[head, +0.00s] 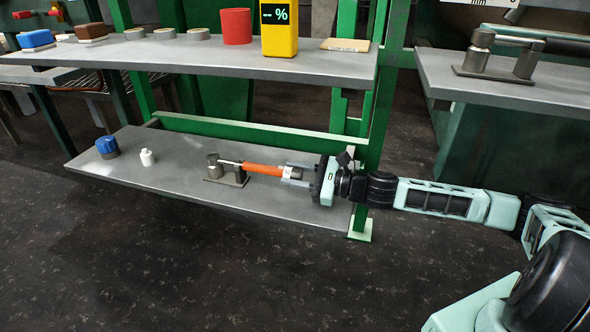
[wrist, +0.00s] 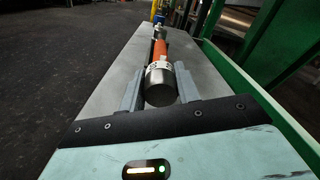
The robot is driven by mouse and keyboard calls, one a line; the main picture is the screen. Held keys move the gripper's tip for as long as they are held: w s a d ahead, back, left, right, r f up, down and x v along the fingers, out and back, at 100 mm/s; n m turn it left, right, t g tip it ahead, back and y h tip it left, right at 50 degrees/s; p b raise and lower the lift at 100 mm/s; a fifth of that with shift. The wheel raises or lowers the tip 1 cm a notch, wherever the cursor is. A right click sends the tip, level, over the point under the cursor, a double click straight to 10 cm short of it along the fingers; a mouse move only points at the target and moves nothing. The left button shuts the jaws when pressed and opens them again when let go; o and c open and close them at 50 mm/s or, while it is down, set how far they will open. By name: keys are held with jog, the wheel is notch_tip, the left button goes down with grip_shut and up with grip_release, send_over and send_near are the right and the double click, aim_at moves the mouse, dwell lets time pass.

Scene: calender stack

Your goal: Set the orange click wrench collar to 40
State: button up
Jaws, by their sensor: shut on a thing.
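The orange click wrench (head: 262,169) lies level over the lower shelf, its head end at a grey metal stand (head: 225,172). Its silver collar (head: 291,173) is at the right end, toward my gripper (head: 293,174). In the wrist view the collar (wrist: 160,82) sits between the two grey fingers of my gripper (wrist: 160,88), with the orange handle (wrist: 160,50) beyond it. My gripper is shut on the collar. Small marks show at the collar's far edge, but the numbers are too small to read.
On the lower shelf (head: 170,180) stand a blue knob-like object (head: 107,147) and a small white bottle (head: 147,157). The upper shelf (head: 320,68) holds a red cylinder (head: 236,26) and a yellow meter (head: 279,28). A green post (head: 372,130) rises close beside my gripper.

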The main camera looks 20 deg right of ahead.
jog(key=shift+n, duration=1.1)
jog(key=o, duration=1)
jog(key=p+v, duration=0.4)
jog(key=v, duration=1.3)
jog(key=shift+s+d, duration=0.15)
jog(key=shift+s, duration=0.05)
